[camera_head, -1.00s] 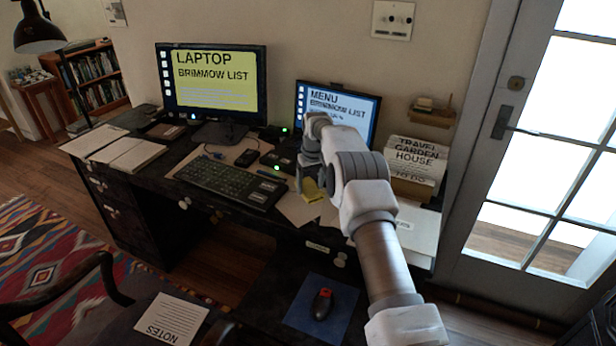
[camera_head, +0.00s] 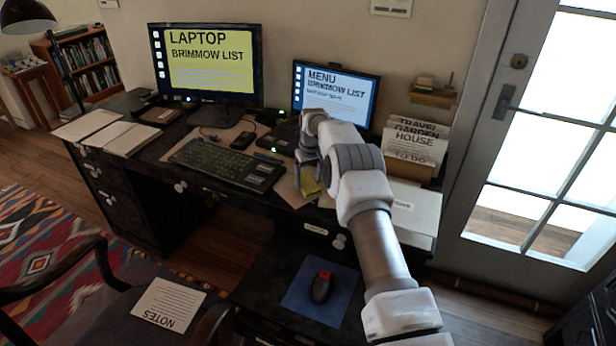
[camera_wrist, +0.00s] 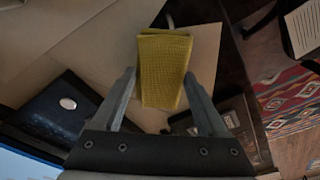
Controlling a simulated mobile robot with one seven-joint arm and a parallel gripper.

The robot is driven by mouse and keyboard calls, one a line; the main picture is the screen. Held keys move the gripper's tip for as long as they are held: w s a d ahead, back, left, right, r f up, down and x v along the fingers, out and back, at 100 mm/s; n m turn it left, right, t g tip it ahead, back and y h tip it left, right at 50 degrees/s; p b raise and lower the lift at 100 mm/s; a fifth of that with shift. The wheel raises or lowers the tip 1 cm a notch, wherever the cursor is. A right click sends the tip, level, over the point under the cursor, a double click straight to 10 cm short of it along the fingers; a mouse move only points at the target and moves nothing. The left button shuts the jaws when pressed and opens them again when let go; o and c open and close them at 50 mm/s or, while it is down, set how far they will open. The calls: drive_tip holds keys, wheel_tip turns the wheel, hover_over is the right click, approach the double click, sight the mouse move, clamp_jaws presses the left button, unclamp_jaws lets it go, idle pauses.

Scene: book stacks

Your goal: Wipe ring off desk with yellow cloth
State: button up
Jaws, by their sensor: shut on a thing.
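The yellow cloth (camera_wrist: 165,68) is a folded, textured piece between the two fingers of my gripper (camera_wrist: 159,82) in the wrist view. The fingers are shut on it. In the head view the cloth (camera_head: 310,187) is a small yellow patch below my gripper (camera_head: 307,172), over pale paper near the front edge of the dark desk (camera_head: 196,203). I cannot tell whether the cloth touches the surface. I cannot make out a ring on the desk; my arm, gripper and cloth hide part of the top.
A keyboard (camera_head: 222,165) lies left of my gripper. A large monitor (camera_head: 207,95) and a smaller screen (camera_head: 335,95) stand behind.

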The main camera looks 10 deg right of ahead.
drive_tip(key=shift+f+b, duration=0.65)
drive_tip(key=shift+f, duration=0.4)
idle(0.5)
